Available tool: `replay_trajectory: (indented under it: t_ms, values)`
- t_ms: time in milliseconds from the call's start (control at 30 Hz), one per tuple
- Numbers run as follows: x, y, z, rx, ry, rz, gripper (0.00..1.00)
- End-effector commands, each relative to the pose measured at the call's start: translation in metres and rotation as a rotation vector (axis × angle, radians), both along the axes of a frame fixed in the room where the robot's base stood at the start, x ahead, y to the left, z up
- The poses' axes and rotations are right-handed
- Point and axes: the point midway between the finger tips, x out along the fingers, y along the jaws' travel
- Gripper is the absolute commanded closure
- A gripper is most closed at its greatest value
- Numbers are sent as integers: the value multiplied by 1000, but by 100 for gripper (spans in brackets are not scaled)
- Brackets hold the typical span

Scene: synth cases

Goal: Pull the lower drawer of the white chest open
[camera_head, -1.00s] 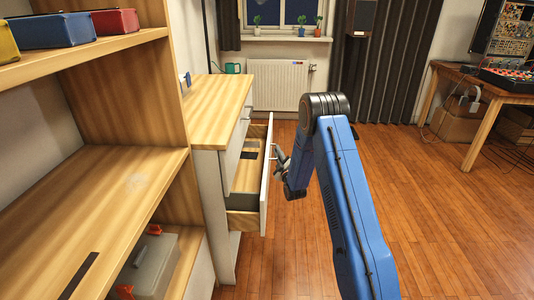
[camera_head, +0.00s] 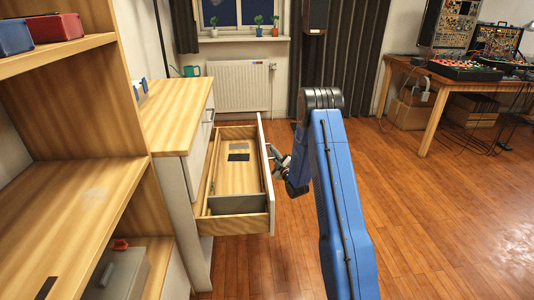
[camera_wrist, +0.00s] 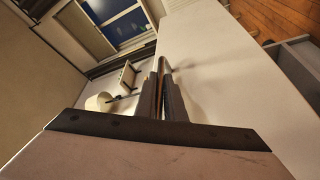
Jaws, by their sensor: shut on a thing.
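The white chest (camera_head: 176,185) with a wood top stands left of centre in the head view. Its lower drawer (camera_head: 267,178) is pulled well out, showing its wooden inside. My gripper (camera_head: 275,156) is at the outer face of the drawer front, shut on the drawer's handle, which is mostly hidden by the fingers. In the wrist view my gripper (camera_wrist: 164,98) shows its two fingers close together around the metal handle (camera_wrist: 165,64), beside the pale drawer front (camera_wrist: 235,95). The upper drawer (camera_head: 203,150) looks shut.
Inside the drawer lie a dark flat piece (camera_head: 238,157) and a grey compartment (camera_head: 238,204). A wooden shelf unit (camera_head: 75,200) stands close on the left. A radiator (camera_head: 240,86) is behind. Floor to the right is clear up to a desk (camera_head: 450,82).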

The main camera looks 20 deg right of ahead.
Motion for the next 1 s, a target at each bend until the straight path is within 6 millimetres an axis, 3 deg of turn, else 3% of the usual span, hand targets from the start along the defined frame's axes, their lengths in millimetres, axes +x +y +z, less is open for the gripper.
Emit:
replay_trajectory:
  t_ms: [533, 633, 1000]
  values:
    - [-2, -7, -1, 0, 1, 0, 100]
    - [-2, -7, -1, 0, 1, 0, 72]
    - [-5, -7, -1, 0, 1, -1, 72]
